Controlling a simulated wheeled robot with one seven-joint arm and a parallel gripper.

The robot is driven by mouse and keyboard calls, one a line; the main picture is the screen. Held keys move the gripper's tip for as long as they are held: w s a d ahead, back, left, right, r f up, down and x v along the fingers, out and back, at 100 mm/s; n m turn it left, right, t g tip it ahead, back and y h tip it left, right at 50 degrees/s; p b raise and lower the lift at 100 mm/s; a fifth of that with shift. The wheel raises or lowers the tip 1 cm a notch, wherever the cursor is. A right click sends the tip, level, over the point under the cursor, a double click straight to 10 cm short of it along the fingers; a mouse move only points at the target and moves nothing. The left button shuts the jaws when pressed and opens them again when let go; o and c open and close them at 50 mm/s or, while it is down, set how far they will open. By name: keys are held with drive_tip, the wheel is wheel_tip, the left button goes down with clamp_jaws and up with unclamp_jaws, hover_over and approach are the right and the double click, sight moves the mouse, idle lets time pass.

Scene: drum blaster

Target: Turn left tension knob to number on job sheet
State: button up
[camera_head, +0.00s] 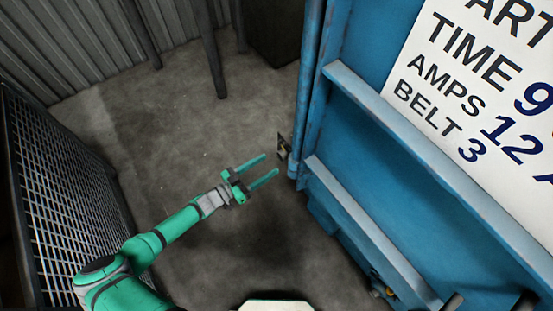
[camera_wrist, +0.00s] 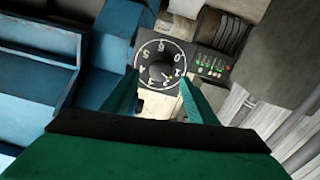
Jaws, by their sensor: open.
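The white job sheet (camera_head: 440,62) is on the blue machine in the head view. It reads TIME 9, cut off at the edge, AMPS 12 and BELT 3. A round black dial (camera_wrist: 160,65) with white numerals around it shows in the wrist view. Its exact setting is too small to read surely. A small dark fitting with a pale part (camera_head: 283,147) sits at the machine's left edge in the head view. My gripper (camera_head: 271,163) is open, its fingers pointing at that fitting. In the wrist view my gripper's fingers (camera_wrist: 158,80) lie either side of the dial's lower part; contact cannot be told.
The blue machine (camera_head: 375,160) with its ledges fills the right. A mesh panel (camera_head: 65,190) stands at the left. Bare concrete floor (camera_head: 190,120) lies between them. A small panel with green lights (camera_wrist: 211,65) is right of the dial.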

sight(280, 158)
drive_tip(key=shift+x, duration=2.7)
drive_tip(key=shift+c, duration=0.4)
drive_tip(key=c, duration=1)
